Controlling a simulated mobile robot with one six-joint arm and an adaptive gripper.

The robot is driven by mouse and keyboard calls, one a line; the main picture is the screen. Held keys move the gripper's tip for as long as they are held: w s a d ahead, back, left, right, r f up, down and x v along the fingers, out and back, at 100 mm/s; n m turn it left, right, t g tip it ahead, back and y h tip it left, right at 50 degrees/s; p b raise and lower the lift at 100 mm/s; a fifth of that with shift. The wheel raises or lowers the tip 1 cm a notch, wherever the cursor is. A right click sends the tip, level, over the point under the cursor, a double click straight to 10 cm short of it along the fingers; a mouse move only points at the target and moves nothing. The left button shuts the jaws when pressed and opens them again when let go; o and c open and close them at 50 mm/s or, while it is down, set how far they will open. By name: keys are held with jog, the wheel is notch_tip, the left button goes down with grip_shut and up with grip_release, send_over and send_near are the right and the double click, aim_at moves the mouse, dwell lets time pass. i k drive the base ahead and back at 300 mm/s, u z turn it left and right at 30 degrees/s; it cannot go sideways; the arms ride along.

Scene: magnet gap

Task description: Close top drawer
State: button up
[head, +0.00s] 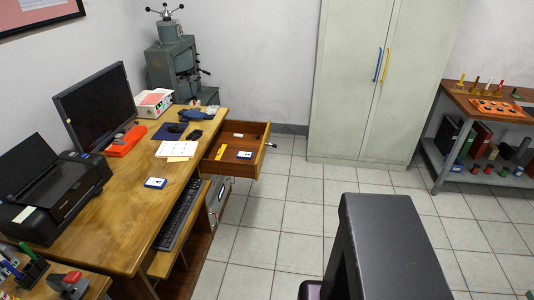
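The top drawer (262,152) of the wooden desk (130,215) is pulled far out to the right, over the floor. Its wooden front with a small handle (271,145) faces right. My gripper is not in view; only a dark part of my own body shows at the lower right.
The desk holds a monitor (97,103), a printer (52,183), papers (178,148) and small items. A keyboard (179,214) lies on a lower pull-out shelf. A tall cabinet (374,80) and a shelf table (490,110) stand beyond. The tiled floor (285,215) beside the drawer is clear.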

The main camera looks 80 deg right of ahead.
aim_at(229, 165)
jog(key=k, duration=1.6)
jog(key=z, duration=2.25)
jog(key=i, duration=0.7)
jog(key=u, duration=0.15)
